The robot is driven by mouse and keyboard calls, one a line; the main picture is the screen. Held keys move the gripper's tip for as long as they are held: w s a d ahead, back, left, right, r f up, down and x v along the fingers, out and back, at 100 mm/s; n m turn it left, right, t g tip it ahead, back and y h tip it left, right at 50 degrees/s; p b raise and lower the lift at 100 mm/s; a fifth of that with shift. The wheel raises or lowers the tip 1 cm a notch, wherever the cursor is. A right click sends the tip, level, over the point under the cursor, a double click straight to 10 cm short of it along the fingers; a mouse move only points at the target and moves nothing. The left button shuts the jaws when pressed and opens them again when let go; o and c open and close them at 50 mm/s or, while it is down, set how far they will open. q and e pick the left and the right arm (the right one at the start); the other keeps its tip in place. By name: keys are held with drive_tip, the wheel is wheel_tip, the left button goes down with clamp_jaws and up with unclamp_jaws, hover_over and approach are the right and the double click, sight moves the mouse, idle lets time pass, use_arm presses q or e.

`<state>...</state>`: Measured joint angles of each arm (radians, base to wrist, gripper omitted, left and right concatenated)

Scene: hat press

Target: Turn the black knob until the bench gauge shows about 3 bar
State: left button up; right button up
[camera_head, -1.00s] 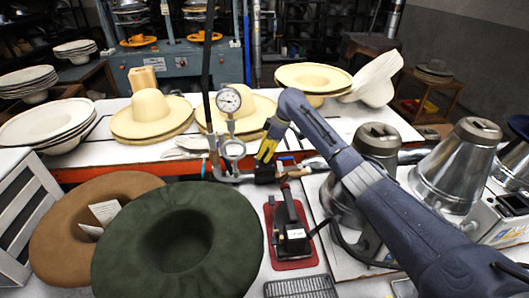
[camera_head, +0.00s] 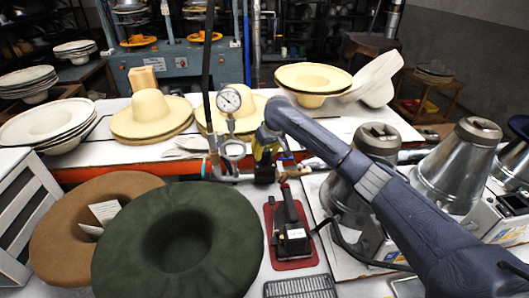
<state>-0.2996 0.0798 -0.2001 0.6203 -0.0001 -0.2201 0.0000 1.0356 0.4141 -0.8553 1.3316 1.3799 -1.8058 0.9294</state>
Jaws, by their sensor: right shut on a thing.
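The bench gauge (camera_head: 229,99), a round white dial, stands on a metal fitting (camera_head: 233,150) at the centre of the bench. Its needle is visible, but the scale is too small to read a value. My right gripper (camera_head: 265,174) comes down upright just right of the fitting, below its yellow part. It is shut on the black knob, which is mostly hidden by the dark fingers. My left gripper is not in view.
A green felt hat (camera_head: 205,270) and a brown hat (camera_head: 60,235) lie front left. A black device on a red base (camera_head: 291,264) stands in front of the gripper. Metal cones (camera_head: 455,165) stand right. Straw hats (camera_head: 150,112) lie behind.

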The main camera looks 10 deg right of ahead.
drive_tip(key=shift+m+h, duration=0.8)
drive_tip(key=shift+m, duration=1.3)
drive_tip(key=o, duration=1.3)
drive_tip(key=shift+c, duration=0.2)
drive_tip(key=shift+r, duration=0.1)
drive_tip(key=v, duration=1.1)
drive_tip(key=shift+s+r, duration=0.2)
drive_tip(key=shift+r, duration=0.1)
drive_tip(key=shift+a, duration=0.1)
